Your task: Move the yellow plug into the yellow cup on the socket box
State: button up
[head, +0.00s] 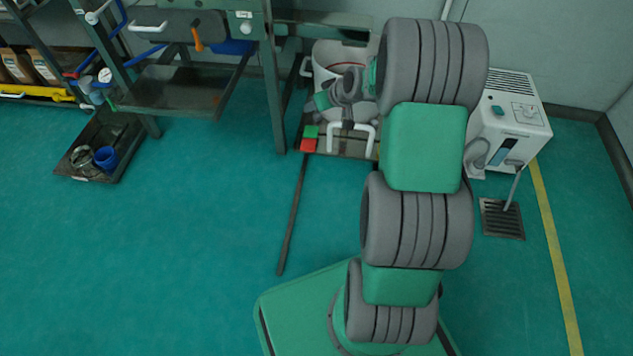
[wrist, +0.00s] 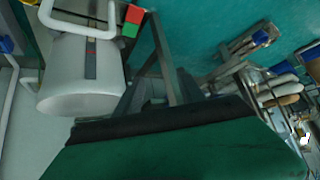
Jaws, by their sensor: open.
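I cannot make out the yellow plug, the yellow cup or the socket box in either view. In the head view my arm reaches up, then bends left at its top. My gripper (head: 324,101) is at the small far end of the arm, over the area of the white drum (head: 329,55). Its fingers are too small and too covered to make out clearly, and nothing is seen held. In the wrist view the white drum (wrist: 82,75) is at left, and a large green surface with a dark edge fills the bottom.
Red (head: 308,145) and green blocks sit near a white handle. A white cabinet (head: 512,118) stands at right beside a floor grate (head: 502,218). A steel bench frame (head: 275,95) is left of the drum. A black tray (head: 110,165) holds a blue cup. Open floor lies at front left.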

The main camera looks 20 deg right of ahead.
jog(key=s+a+r+g, duration=0.3)
jog(key=s+a+r, duration=0.3)
jog(key=s+a, duration=0.45)
jog(key=s+a+r+m+g+h, duration=0.2)
jog(key=s+g, duration=0.1)
jog(key=s, duration=1.7)
notch_tip(320, 180, up, 38)
jog(key=w+t+p, duration=0.1)
jog(key=w+p, duration=0.1)
jog(key=p, duration=3.3)
jog(key=shift+r, duration=0.25)
jog(key=shift+c, duration=0.4)
